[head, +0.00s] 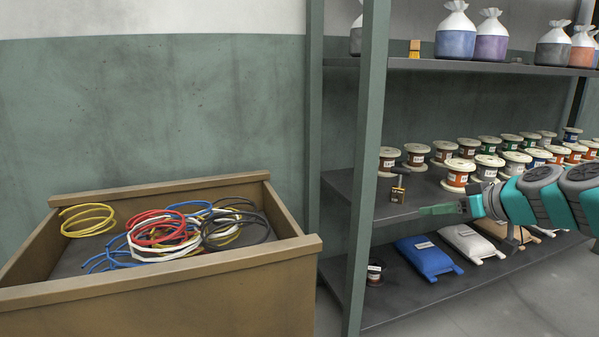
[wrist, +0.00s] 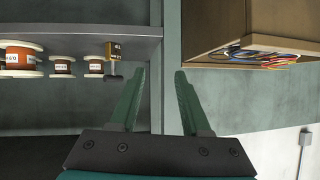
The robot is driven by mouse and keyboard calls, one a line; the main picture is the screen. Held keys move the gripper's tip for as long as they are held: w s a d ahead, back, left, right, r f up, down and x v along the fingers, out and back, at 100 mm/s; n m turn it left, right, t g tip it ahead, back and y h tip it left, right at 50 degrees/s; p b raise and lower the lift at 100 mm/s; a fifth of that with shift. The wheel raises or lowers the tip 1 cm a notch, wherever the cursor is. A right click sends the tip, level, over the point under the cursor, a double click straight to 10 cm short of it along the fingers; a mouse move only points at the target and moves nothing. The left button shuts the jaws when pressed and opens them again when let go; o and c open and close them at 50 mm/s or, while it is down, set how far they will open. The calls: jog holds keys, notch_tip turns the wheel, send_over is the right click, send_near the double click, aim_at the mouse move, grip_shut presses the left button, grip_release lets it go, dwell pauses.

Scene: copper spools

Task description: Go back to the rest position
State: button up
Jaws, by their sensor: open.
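My gripper (head: 441,209) is in front of the shelf unit at the right in the head view, its fingers pointing left. In the wrist view my gripper (wrist: 155,100) shows two green fingers spread apart with nothing between them. Rows of copper spools (head: 457,174) with pale flanges stand on the middle shelf, above and behind the gripper. My arm reaches in from the right edge of the head view.
A brown wooden crate (head: 170,288) with coiled coloured wires (head: 160,230) stands at the left. A green shelf post (head: 366,170) rises between crate and shelves. Blue and white bags (head: 428,257) and a dark spool (head: 375,274) lie on the bottom shelf. Tied bags (head: 456,36) stand on top.

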jog(key=s+a+f+g+p, duration=0.1)
jog(key=s+a+f+g, duration=0.15)
jog(key=s+a, duration=0.5)
jog(key=s+a+f+g+p, duration=0.25)
jog(key=s+a, duration=0.25)
jog(key=a, duration=0.5)
jog(key=s+d+f+m+g+h+p, duration=0.1)
jog(key=s+f+m+g+h, duration=0.1)
jog(key=s, duration=1.1)
jog(key=s+d+f+m+g+h+p, duration=0.1)
jog(key=s+f+g, duration=0.4)
jog(key=s, duration=0.8)
notch_tip(320, 180, down, 2)
jog(key=m+h, duration=0.1)
jog(key=h, duration=0.1)
jog(key=shift+f+m+h, duration=0.2)
jog(key=shift+m+h, duration=0.1)
jog(key=shift+h, duration=0.1)
